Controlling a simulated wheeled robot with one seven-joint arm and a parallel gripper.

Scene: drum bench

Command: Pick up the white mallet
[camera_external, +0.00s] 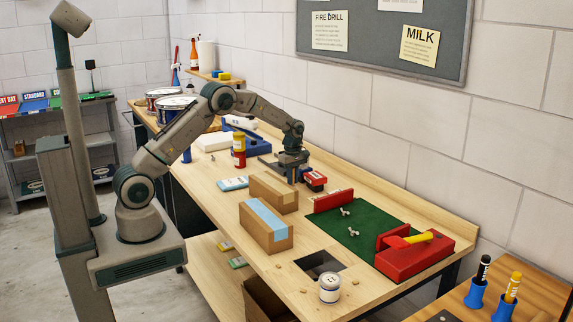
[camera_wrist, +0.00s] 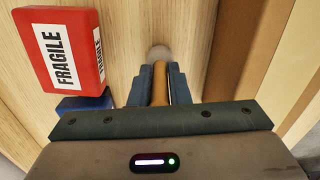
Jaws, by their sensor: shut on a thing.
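A tan wooden handle (camera_wrist: 160,86) lies between the two fingers of my gripper (camera_wrist: 159,72) in the wrist view. A pale, round end (camera_wrist: 160,53), whitish and partly blended with the wood behind it, shows just beyond the fingertips; this looks like the white mallet. My gripper is shut on the handle. In the external view my gripper (camera_external: 288,174) is low over the middle of the bench, left of a red box (camera_external: 315,179). The mallet is not clearly made out there. The rest of its handle is hidden by my gripper.
The red FRAGILE box (camera_wrist: 70,50) is close to my gripper, with a blue thing (camera_wrist: 84,104) beside it. Cardboard boxes (camera_external: 266,228) stand nearer the camera. A green mat (camera_external: 345,220) with a red block (camera_external: 412,262) lies right. An opening (camera_external: 318,262) cuts the benchtop (camera_external: 215,180).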

